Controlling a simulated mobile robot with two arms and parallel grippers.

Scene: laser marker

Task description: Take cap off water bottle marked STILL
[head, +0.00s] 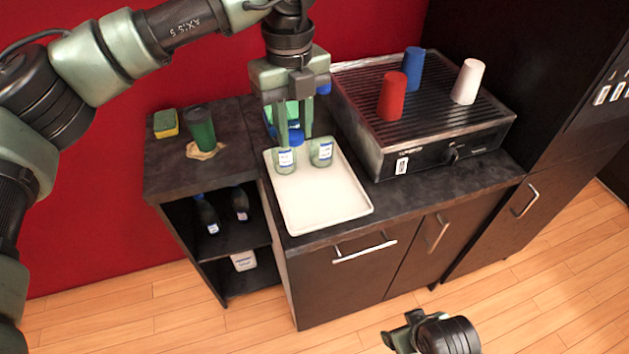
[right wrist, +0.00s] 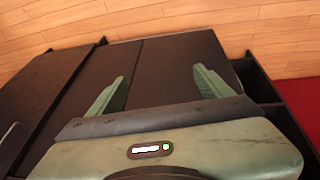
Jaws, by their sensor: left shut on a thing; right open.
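Two small clear green bottles stand on the white tray, a left bottle (head: 285,161) and a right bottle (head: 321,153). Both carry white labels too small to read, so I cannot tell which is marked STILL. No cap shows on the right bottle. My left gripper (head: 295,136) points down above the left bottle, shut on a blue cap (head: 296,138) at its mouth. I cannot tell whether the cap still touches the bottle. My right gripper (head: 403,330) is low over the floor, far from the bottles. It is open and empty in the right wrist view (right wrist: 160,92).
The white tray (head: 325,203) has bare room in front. A grill (head: 425,120) at right bears a red cup (head: 392,97), blue cup (head: 412,68) and white cup (head: 467,82). A green cup (head: 200,130) and sponge (head: 166,123) stand left. Dark bottles (head: 208,215) fill a shelf below.

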